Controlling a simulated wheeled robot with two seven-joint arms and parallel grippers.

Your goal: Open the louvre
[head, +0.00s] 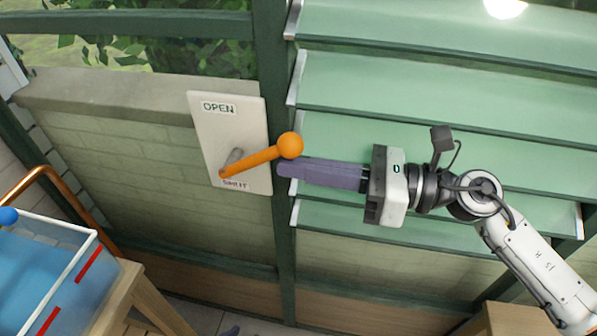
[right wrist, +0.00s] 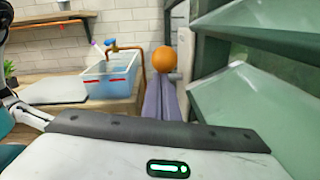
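The louvre (head: 400,85) is a stack of wide pale green slats in a dark green frame; its slats also show at the right of the right wrist view (right wrist: 255,100). Left of it is a white plate (head: 208,130) marked OPEN at the top and SHUT at the bottom. An orange lever (head: 250,160) with a ball knob (head: 290,145) slants up to the right across the plate, its lower end near SHUT. My right gripper (head: 284,170) has its purple fingers together, tips just under the knob; contact is unclear. The knob shows beyond the fingertips in the right wrist view (right wrist: 164,59). My left gripper is out of view.
A blue-filled clear tank (head: 45,270) with red marks stands on a wooden table (head: 125,300) at lower left, beside a copper pipe (head: 35,178). A wooden surface (head: 510,320) shows at lower right. A dark green post (head: 275,60) stands between plate and slats.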

